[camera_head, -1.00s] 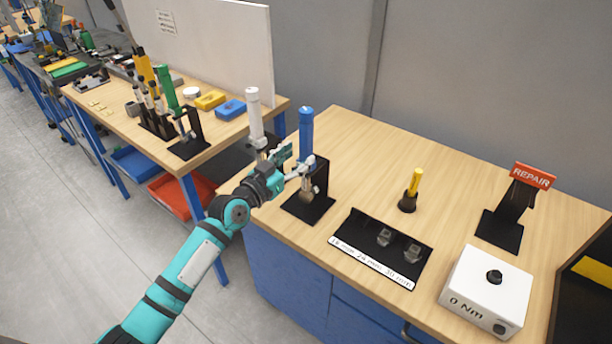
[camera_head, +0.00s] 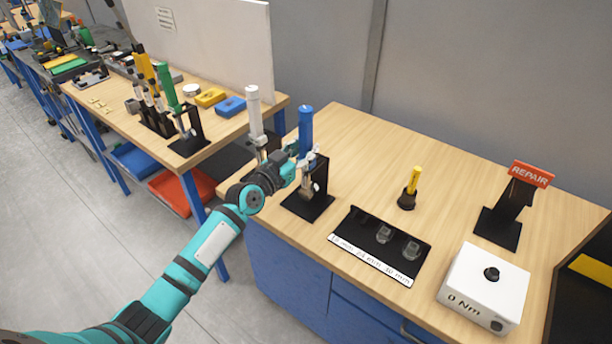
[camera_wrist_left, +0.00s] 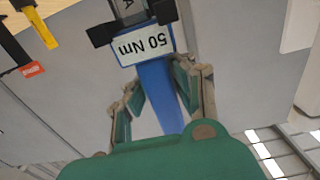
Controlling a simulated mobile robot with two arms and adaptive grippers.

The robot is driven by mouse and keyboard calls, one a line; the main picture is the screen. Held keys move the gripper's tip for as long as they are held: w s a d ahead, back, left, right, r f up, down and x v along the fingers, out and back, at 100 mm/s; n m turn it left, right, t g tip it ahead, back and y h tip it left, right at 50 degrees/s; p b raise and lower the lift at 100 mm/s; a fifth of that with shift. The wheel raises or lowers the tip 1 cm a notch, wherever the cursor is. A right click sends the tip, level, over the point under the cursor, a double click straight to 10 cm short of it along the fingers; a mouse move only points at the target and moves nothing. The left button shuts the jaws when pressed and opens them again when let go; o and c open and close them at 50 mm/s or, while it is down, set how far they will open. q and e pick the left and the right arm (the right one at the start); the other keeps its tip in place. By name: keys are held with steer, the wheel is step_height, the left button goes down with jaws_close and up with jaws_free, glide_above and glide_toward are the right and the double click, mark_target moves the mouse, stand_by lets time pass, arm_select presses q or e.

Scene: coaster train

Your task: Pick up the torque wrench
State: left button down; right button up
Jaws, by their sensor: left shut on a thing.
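A torque wrench with a blue handle (camera_head: 305,124) stands upright in a black stand (camera_head: 318,208) on the near workbench. In the left wrist view the blue handle (camera_wrist_left: 158,85) runs between the fingers of my left gripper (camera_wrist_left: 160,95), and a white label (camera_wrist_left: 143,46) reads "50 Nm". The gripper hides part of the wrench in the head view. My right gripper is not in view.
A white-handled wrench (camera_head: 254,112) stands close left of the gripper. To the right are a black socket tray (camera_head: 358,243), a yellow-handled tool (camera_head: 413,181), a red REPAIR sign (camera_head: 532,174) and a white 0 Nm box (camera_head: 478,298). Bare bench lies behind the tray.

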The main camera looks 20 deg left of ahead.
mark_target(302, 139)
arm_select(q)
steer(key=shift+r, duration=0.2)
stand_by(0.3)
steer(key=shift+r, duration=1.7)
steer(key=b+v, duration=0.5)
steer(key=v, duration=1.3)
steer(key=shift+r, duration=0.1)
steer(key=c, duration=1.7)
jaws_free()
jaws_close()
